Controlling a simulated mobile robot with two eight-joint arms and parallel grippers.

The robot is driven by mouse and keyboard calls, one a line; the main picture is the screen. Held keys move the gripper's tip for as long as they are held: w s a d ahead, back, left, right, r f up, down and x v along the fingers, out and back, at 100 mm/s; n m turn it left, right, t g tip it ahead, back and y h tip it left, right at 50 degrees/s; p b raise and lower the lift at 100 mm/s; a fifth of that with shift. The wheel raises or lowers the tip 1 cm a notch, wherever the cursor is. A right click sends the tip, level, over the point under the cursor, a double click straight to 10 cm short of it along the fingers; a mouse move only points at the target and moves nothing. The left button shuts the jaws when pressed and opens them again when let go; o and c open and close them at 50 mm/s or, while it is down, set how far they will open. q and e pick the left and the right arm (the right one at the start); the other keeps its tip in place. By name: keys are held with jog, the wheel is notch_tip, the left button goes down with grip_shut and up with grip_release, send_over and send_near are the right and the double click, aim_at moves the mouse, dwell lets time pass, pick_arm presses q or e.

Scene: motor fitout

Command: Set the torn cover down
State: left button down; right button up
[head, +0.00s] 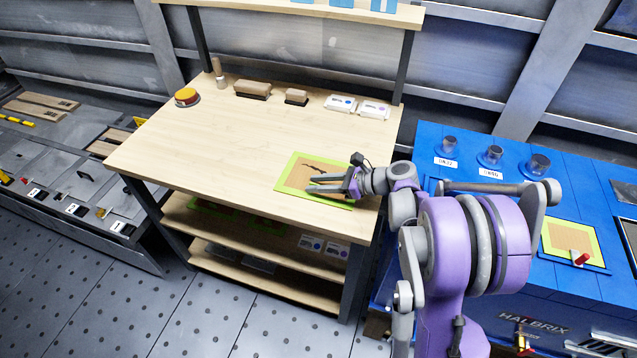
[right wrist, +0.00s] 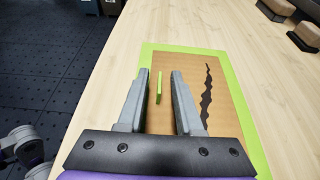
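The torn cover (head: 296,176) is a brown panel with a lime-green border and a jagged dark tear. It lies flat on the wooden workbench top (head: 230,150) near its right front edge. It also shows in the right wrist view (right wrist: 222,95), with the tear on the right. My right gripper (head: 311,184) is over the cover; its fingers (right wrist: 164,76) are open. A thin green tab (right wrist: 159,88) stands up from the cover between the fingers, with gaps on both sides. My left gripper is not in view.
The middle of the bench is clear. A blue machine (head: 470,155) stands to the right, with a green-bordered panel (head: 562,238) and red handle (head: 580,257).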

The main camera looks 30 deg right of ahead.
jog(key=shift+r, duration=0.25)
jog(key=p+v, duration=0.1)
jog(key=v, duration=1.1)
jog(key=shift+f, duration=0.1)
jog(key=a+n+g, duration=0.1)
jog(key=a, duration=0.2)
jog(key=s+a+f+n+g, duration=0.1)
jog(key=a+n, duration=0.1)
jog(key=a, duration=0.1)
jog(key=a+f+n+h, duration=0.1)
jog(key=a+n, duration=0.1)
jog(key=a, duration=0.1)
jog(key=shift+s+g, duration=0.25)
jog(key=shift+g, duration=0.15)
jog(key=s+a+f+n+g+h, duration=0.1)
jog(key=s+a+f+n+h, duration=0.1)
jog(key=s+a+n+h, duration=0.2)
jog(key=s+a+f+n+g+h, duration=0.1)
jog(key=s+a+f+n+h, duration=0.2)
jog(key=n, duration=1.5)
jog(key=s+a, duration=0.4)
jog(key=s, duration=0.4)
jog(key=shift+a+n+g+h, duration=0.15)
jog(key=shift+n+g+h, duration=0.15)
jog(key=shift+n+h, duration=0.1)
jog(key=shift+s+r, duration=0.1)
